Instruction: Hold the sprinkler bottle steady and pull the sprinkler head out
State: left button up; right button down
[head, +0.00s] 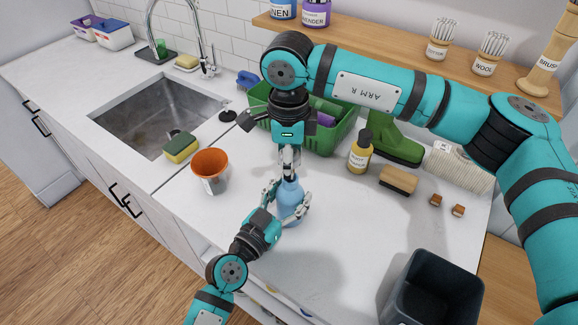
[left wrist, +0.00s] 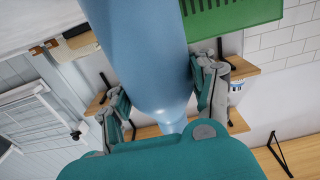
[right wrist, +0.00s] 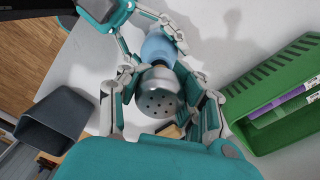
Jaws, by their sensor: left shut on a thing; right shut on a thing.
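The light blue sprinkler bottle (head: 290,200) stands upright on the white counter. My left gripper (head: 287,208) is shut around its body from the front; the bottle fills the middle of the left wrist view (left wrist: 145,45). My right gripper (head: 290,163) points straight down above the bottle. In the right wrist view it is shut on the silver, perforated sprinkler head (right wrist: 159,98), with the blue bottle (right wrist: 158,46) just below. The head is mostly hidden by the fingers in the head view, and I cannot tell whether it is still seated in the neck.
A green crate (head: 337,137) is behind. A yellow bottle (head: 360,155) and a brush (head: 398,181) are right. A dark bin (head: 437,290) is front right.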

jog(key=shift+r, duration=3.3)
pick_arm(q)
jog(key=o, duration=1.3)
jog(key=shift+o, duration=0.2)
jog(key=v, duration=1.2)
jog(key=shift+s, duration=0.1)
pick_arm(e)
jog(key=shift+f, duration=0.1)
